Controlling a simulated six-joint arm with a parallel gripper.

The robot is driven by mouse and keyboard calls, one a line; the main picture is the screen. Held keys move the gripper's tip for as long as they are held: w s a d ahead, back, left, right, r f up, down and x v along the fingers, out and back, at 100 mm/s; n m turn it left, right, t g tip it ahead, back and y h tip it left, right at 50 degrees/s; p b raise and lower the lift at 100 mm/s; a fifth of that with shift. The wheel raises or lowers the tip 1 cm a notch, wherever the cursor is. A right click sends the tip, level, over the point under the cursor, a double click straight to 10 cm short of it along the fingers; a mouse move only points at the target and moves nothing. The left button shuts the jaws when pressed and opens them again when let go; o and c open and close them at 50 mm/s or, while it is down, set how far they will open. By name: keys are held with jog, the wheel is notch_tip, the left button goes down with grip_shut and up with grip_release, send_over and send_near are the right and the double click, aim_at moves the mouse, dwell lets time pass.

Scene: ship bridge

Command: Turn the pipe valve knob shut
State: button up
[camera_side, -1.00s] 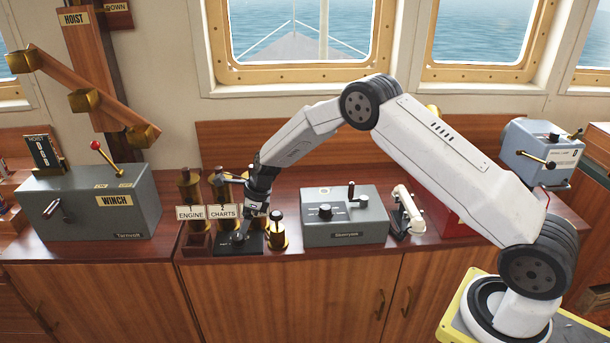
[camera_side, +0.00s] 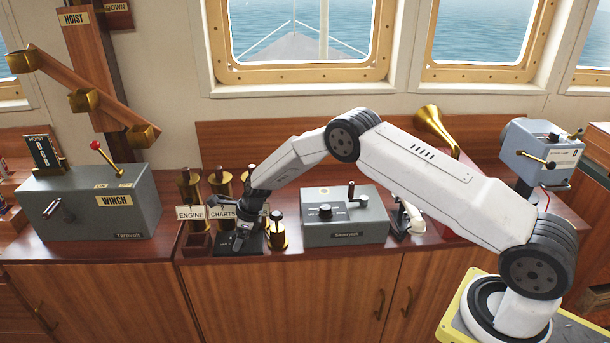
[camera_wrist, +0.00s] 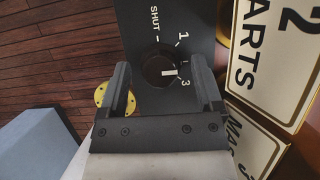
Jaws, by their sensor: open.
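The valve knob (camera_wrist: 158,68) is a round dark dial with a white pointer, set on a dark panel (camera_wrist: 150,15) marked SHUT, 1 and 3. In the wrist view the pointer faces right, toward the marks near 3 and away from SHUT. My gripper (camera_wrist: 160,80) is open, with one finger on the left and one on the right of the knob; I cannot tell whether they touch it. In the side view my gripper (camera_side: 242,238) points down over the dark panel (camera_side: 225,250) at the counter's front, and hides the knob.
A brass-based fitting (camera_side: 278,233) stands close right of my gripper. Brass tubes with ENGINE (camera_side: 190,212) and CHARTS (camera_side: 223,212) signs stand close left and behind. A grey control box (camera_side: 345,228) is farther right, and the WINCH box (camera_side: 85,205) is far left.

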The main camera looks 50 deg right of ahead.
grip_shut()
jog(key=shift+n+g+y, duration=0.4)
jog(key=shift+n+g, duration=0.1)
jog(key=shift+n, duration=1)
grip_release()
jog(key=shift+r, duration=0.15)
